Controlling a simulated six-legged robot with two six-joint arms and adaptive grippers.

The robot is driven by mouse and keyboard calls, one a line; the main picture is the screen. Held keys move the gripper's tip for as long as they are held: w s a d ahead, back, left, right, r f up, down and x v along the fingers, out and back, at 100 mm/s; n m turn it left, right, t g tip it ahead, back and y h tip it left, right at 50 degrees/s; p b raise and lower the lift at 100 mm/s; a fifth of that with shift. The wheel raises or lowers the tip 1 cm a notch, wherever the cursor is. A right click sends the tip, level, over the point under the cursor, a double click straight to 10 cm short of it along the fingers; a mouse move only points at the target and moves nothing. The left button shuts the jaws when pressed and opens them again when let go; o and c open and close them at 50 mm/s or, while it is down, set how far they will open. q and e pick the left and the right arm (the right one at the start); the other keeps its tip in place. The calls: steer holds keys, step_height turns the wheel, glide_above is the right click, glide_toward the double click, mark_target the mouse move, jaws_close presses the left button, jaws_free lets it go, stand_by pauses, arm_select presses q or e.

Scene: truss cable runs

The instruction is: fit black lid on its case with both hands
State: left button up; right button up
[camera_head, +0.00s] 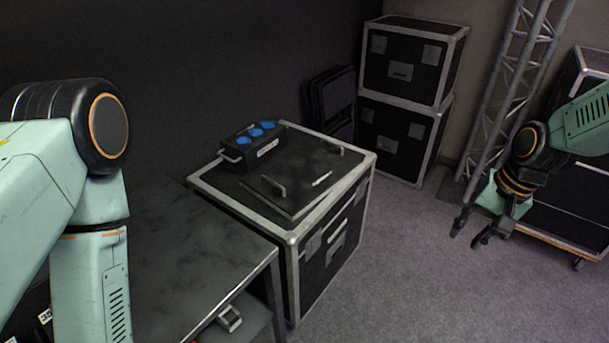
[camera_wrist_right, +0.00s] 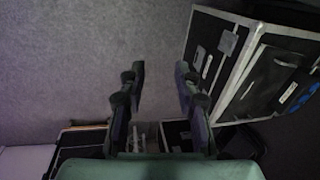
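The black case (camera_head: 312,272) with pale metal edges stands on the floor at the middle of the head view. A flat black lid (camera_head: 302,168) with upright grips lies on its top; I cannot tell whether it is seated. My right gripper (camera_head: 468,235) is open and empty over the floor, well to the right of the case. In the right wrist view its two fingers (camera_wrist_right: 158,88) are apart with nothing between them, and the case (camera_wrist_right: 212,58) shows at the upper right. My left arm fills the left of the head view; its gripper is out of view.
A black box with blue sockets (camera_head: 250,146) sits on the case top's back part. A dark metal table (camera_head: 185,262) stands at the front left. Stacked cases (camera_head: 405,75) and a truss (camera_head: 505,85) stand behind. The carpet (camera_head: 420,280) right of the case is clear.

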arm_select(q)
steer(key=shift+a, duration=0.2)
arm_select(e)
steer(key=shift+a, duration=0.25)
